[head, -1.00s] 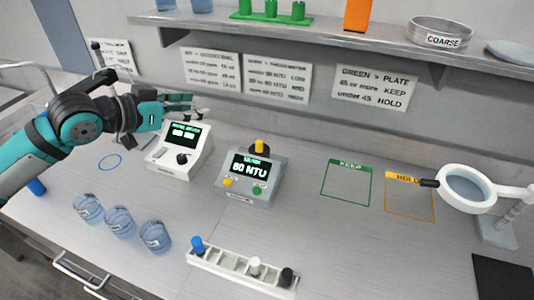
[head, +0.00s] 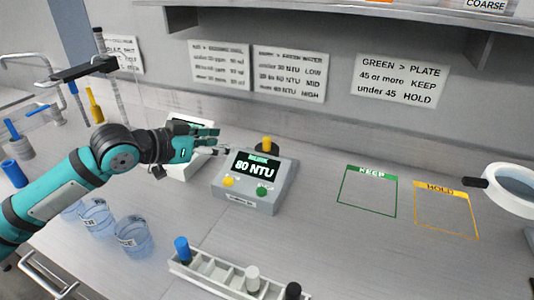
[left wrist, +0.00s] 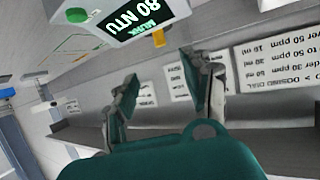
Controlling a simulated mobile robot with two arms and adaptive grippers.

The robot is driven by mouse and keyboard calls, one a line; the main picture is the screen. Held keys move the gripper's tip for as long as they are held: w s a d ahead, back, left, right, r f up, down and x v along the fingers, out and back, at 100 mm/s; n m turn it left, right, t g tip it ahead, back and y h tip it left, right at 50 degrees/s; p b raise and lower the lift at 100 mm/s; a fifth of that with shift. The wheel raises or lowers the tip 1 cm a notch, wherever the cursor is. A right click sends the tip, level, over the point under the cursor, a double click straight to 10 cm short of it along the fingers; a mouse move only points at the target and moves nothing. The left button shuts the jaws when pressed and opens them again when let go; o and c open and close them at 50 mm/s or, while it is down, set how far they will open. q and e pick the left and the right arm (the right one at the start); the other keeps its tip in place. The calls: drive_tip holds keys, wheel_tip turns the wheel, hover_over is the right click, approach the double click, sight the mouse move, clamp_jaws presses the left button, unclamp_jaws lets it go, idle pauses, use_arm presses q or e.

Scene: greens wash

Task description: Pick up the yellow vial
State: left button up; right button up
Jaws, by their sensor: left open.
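The yellow vial (head: 267,144) stands upright at the back of the grey turbidity meter (head: 247,203), whose display reads 80 NTU. Only its yellow top shows; its lower part is hidden by the meter. In the left wrist view the yellow vial (left wrist: 158,38) shows beside the display, just beyond my fingertips. My left gripper (head: 221,147) is open and empty, to the left of the vial and apart from it. Its two spread fingers also show in the left wrist view (left wrist: 160,68). My right gripper is not in view.
A white dosing device (head: 190,165) stands behind my left gripper. A white rack (head: 228,279) with blue, white and black vials is in front. Blue-tinted beakers (head: 134,238) stand at left front. The KEEP (head: 369,194) and HOLD (head: 446,211) outlines are empty.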

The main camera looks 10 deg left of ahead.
use_arm(q)
drive_tip(key=p, duration=0.1)
approach(264, 140)
drive_tip(key=x, duration=0.4)
drive_tip(key=shift+w+d, duration=0.1)
drive_tip(key=x, duration=0.4)
drive_tip(key=shift+w+d+p, duration=0.1)
drive_tip(key=shift+p, duration=0.3)
drive_tip(key=shift+w+d+f, duration=0.15)
drive_tip(key=shift+w+f, duration=0.15)
drive_tip(key=shift+w, duration=0.05)
drive_tip(key=shift+s, duration=0.1)
